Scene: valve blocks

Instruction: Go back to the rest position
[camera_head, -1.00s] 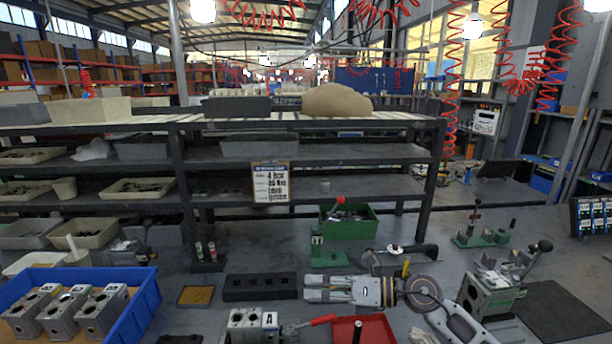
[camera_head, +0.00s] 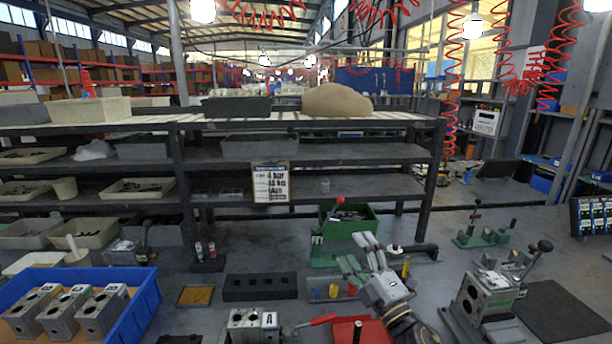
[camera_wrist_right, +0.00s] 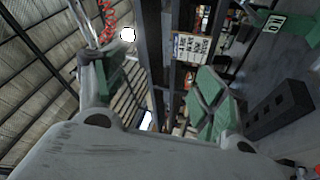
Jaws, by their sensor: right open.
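My right gripper (camera_head: 359,250) is raised over the right-middle of the bench in the head view. Its fingers point up and away, spread apart, and nothing is between them. In the right wrist view the two fingers with green pads (camera_wrist_right: 155,85) stand apart and empty, with the shelf and roof behind them. In the head view the gripper hides part of the bench in front of the green bin (camera_head: 347,222). My left gripper does not show.
A blue tray (camera_head: 146,303) with several valve blocks stands at the left. A valve block marked A (camera_head: 252,322) and a red tray (camera_head: 374,333) lie at the front. A black block with holes (camera_head: 260,287) lies mid-bench. A lever fixture (camera_head: 487,296) stands right, beside a dark mat (camera_head: 562,308).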

